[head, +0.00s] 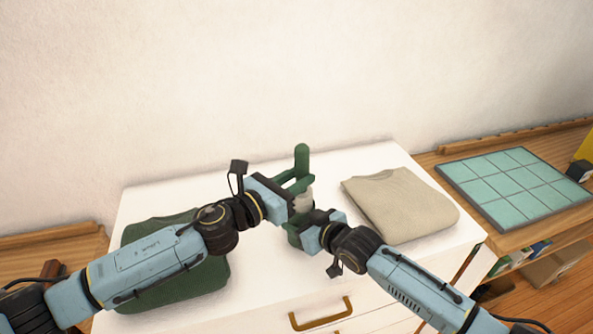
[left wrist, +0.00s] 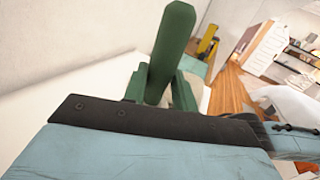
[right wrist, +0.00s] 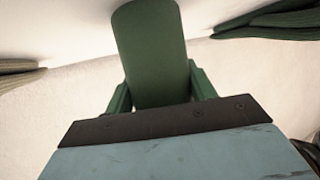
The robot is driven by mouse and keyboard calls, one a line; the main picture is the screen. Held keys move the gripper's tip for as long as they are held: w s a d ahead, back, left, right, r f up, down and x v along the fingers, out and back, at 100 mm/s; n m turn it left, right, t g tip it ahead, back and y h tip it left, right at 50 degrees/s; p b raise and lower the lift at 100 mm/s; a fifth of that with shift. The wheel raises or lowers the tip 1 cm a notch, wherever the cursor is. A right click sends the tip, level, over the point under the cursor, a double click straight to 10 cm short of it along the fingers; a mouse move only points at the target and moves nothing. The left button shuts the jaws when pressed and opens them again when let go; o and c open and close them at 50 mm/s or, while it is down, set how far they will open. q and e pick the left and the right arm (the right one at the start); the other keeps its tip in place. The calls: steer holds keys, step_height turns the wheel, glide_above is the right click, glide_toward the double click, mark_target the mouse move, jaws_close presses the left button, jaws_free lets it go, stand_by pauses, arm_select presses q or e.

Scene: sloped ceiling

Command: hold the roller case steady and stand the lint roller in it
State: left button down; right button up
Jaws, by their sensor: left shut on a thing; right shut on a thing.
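The lint roller (head: 302,158) has a dark green handle and a pale roller below it. My left gripper (head: 297,184) is shut on it, and the handle rises nearly upright above the fingers. In the left wrist view the handle (left wrist: 172,48) stands between the green fingers. The green roller case (head: 293,236) is directly below the roller on the white top. My right gripper (head: 300,227) is shut on the case, which fills the right wrist view's centre (right wrist: 150,55). My right gripper hides where roller and case meet, so I cannot tell how deep the roller is.
The white dresser top (head: 160,200) holds a folded beige cloth (head: 400,205) on the right and a folded dark green cloth (head: 190,285) on the left, partly under my left arm. A tiled teal board (head: 515,185) lies on the wooden surface at right.

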arm_select(q)
steer(key=shift+s+d+f, duration=0.1)
steer(key=shift+f, duration=0.15)
arm_select(e)
steer(key=shift+a+r, duration=0.1)
arm_select(q)
steer(key=c, duration=1)
jaws_free()
steer(key=shift+c, duration=0.2)
steer(key=v, duration=1.2)
arm_select(e)
steer(key=o, duration=1.1)
